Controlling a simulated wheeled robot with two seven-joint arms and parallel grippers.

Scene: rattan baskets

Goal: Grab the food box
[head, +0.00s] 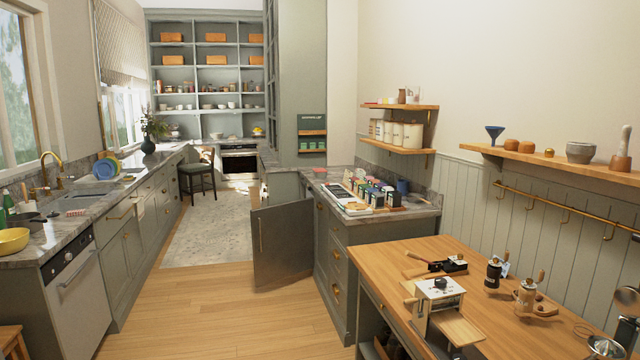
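Several small dark and coloured boxes (380,193) stand in a group on the grey stone counter (425,211) right of centre. They are too small to read, and I cannot tell which of them, if any, is the food box. Orange-brown boxes or baskets (172,37) sit on the upper shelves of the far cabinet. Neither of my grippers shows in the head view.
A cabinet door (283,243) stands open into the aisle. A dark stool (197,177) stands farther back. The wooden floor (205,315) in front is clear.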

